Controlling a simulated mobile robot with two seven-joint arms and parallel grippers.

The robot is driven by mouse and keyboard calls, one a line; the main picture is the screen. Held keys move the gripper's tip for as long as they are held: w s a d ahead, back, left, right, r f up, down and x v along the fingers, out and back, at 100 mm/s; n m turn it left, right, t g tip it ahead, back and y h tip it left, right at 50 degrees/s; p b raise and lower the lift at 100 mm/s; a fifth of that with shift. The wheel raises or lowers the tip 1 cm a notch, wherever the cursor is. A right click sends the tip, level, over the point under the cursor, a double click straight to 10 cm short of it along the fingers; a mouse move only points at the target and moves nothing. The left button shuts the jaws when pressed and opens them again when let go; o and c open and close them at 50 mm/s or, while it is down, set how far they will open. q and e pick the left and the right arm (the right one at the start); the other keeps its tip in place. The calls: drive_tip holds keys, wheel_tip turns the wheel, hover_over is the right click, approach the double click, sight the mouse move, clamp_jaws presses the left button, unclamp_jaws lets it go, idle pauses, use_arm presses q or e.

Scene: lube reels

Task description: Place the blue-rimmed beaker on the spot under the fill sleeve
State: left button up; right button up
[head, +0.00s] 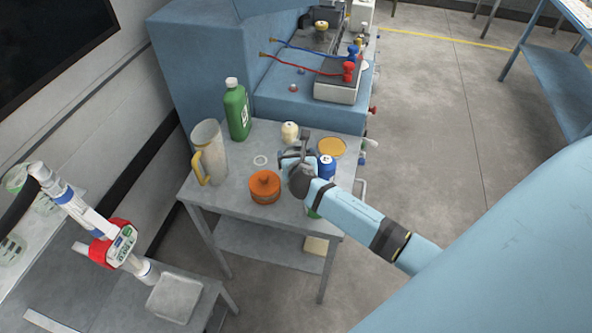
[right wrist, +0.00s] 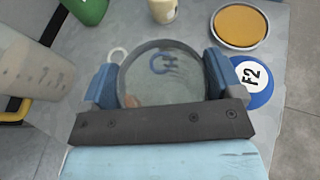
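In the right wrist view a round clear beaker (right wrist: 160,95) with a dark grey-blue rim sits between the two fingers of my right gripper (right wrist: 160,85). The fingers appear to press on its sides, and faint blue marks show inside it. In the head view my right gripper (head: 293,160) is over the right part of the grey table, and the beaker is hard to make out there. A white tube with a red collar and a display (head: 115,243), possibly the fill sleeve, is at the left, above a grey square plate (head: 175,298). My left gripper is not in view.
The table (head: 235,205) holds a jug with a yellow handle (head: 210,155), a green bottle (head: 237,110), an orange pot (head: 264,187), a cream bottle (head: 289,132), an amber dish (head: 331,147), a blue can (head: 326,168) and a white ring (head: 260,160). A gap separates it from the left bench.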

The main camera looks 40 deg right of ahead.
drive_tip(key=c, duration=0.8)
wheel_tip(320, 180, up, 19)
drive_tip(key=s+a+n+y, duration=0.2)
drive_tip(key=s+a, duration=0.2)
drive_tip(key=s+a+n+t+y, duration=0.1)
drive_tip(key=s+a+y, duration=0.1)
drive_tip(key=s+a, duration=0.1)
drive_tip(key=s+a+n+y, duration=0.2)
drive_tip(key=s+a, duration=0.2)
drive_tip(key=a, duration=0.1)
drive_tip(key=shift+s+a+f+n, duration=0.3)
drive_tip(key=shift+a+f, duration=0.2)
drive_tip(key=shift+f, duration=0.05)
drive_tip(key=shift+s, duration=0.1)
